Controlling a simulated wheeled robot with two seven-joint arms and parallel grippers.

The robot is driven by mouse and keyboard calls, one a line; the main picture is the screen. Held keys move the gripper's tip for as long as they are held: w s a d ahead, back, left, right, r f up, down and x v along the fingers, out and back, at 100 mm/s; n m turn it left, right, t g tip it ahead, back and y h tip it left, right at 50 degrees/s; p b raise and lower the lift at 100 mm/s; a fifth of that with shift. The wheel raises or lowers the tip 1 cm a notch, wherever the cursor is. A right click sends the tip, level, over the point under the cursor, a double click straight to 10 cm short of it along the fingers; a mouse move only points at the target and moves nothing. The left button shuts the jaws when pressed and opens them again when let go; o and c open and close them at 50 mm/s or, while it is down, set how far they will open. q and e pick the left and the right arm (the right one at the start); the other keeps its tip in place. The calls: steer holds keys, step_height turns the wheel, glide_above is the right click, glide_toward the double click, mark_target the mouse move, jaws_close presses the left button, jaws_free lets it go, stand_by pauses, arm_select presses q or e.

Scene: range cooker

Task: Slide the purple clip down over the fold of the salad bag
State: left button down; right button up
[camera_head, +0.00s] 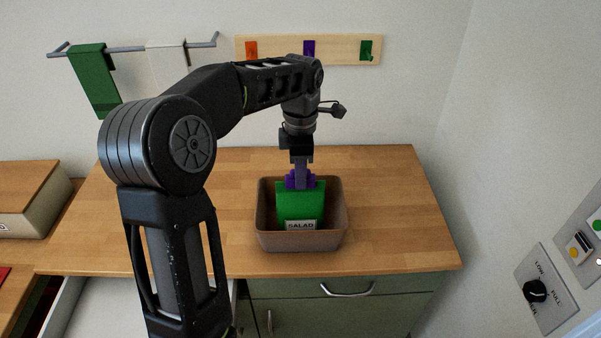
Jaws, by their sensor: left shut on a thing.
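The green salad bag (300,205) with a white SALAD label stands upright in a brown bin (267,238) on the wooden counter. The purple clip (292,183) is at the top edge of the bag. My left gripper (301,172) points down from above and is shut on the purple clip. The clip looks in contact with the bag's top, but I cannot tell how far it sits over the fold. The fold itself is hidden behind the clip and gripper. My right gripper is not in view.
A wall rack (350,50) with orange, purple and green pieces hangs behind. A rail with a green cloth (92,80) is at the upper left. A drawer is open at the lower left. The counter (395,210) right of the bin is clear.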

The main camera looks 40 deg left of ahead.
arm_select(q)
steer(key=shift+f, duration=0.3)
stand_by(0.4)
steer(key=c, duration=1.2)
jaws_free()
steer(key=shift+o, duration=0.4)
steer(key=o, duration=0.4)
steer(key=shift+r, duration=0.1)
